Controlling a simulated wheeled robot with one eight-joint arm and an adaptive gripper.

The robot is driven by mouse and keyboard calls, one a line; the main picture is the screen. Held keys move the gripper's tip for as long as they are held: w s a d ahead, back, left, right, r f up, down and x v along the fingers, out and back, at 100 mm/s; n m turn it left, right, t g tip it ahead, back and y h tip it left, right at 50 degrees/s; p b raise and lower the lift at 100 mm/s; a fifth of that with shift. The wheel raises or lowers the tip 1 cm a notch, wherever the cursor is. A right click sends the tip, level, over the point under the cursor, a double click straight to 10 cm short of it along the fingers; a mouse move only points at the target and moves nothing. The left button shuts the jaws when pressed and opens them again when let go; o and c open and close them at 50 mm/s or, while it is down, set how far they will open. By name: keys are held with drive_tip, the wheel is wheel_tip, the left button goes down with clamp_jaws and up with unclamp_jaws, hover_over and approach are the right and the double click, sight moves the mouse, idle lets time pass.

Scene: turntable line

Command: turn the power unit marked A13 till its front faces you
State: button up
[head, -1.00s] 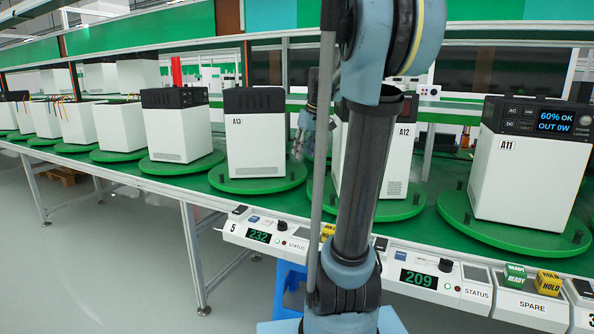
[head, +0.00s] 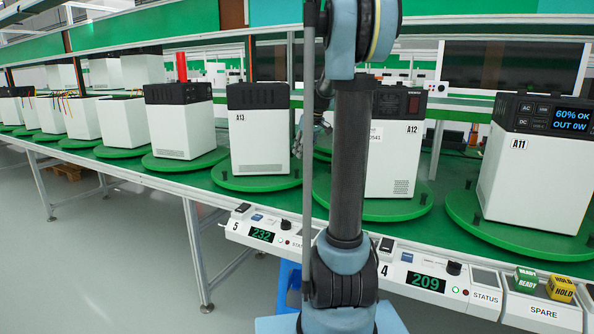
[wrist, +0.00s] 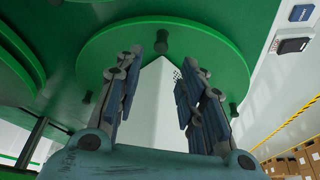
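The power unit A13 (head: 258,139) is a white box with a dark top on a green turntable (head: 228,182). The side turned to me carries the A13 label and a low vent; no display shows on it. My gripper (head: 298,142) is by its right edge in the head view, partly hidden by my arm. In the wrist view my gripper (wrist: 168,72) is open, its fingers spread on either side of a white box corner (wrist: 152,105), apparently A13. I cannot tell if they touch it. A green turntable (wrist: 100,48) lies behind it.
Unit A12 (head: 398,160) stands right of A13, partly behind my arm. Unit A11 (head: 535,175) shows a lit display farther right. Another white unit (head: 186,128) stands to the left. A control rail with a display reading 232 (head: 261,234) runs along the front edge.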

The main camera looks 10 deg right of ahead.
drive_tip(key=x, duration=0.9)
drive_tip(key=shift+w+a+f, duration=0.1)
drive_tip(key=shift+w+f, duration=0.05)
drive_tip(key=shift+f, duration=0.15)
clamp_jaws()
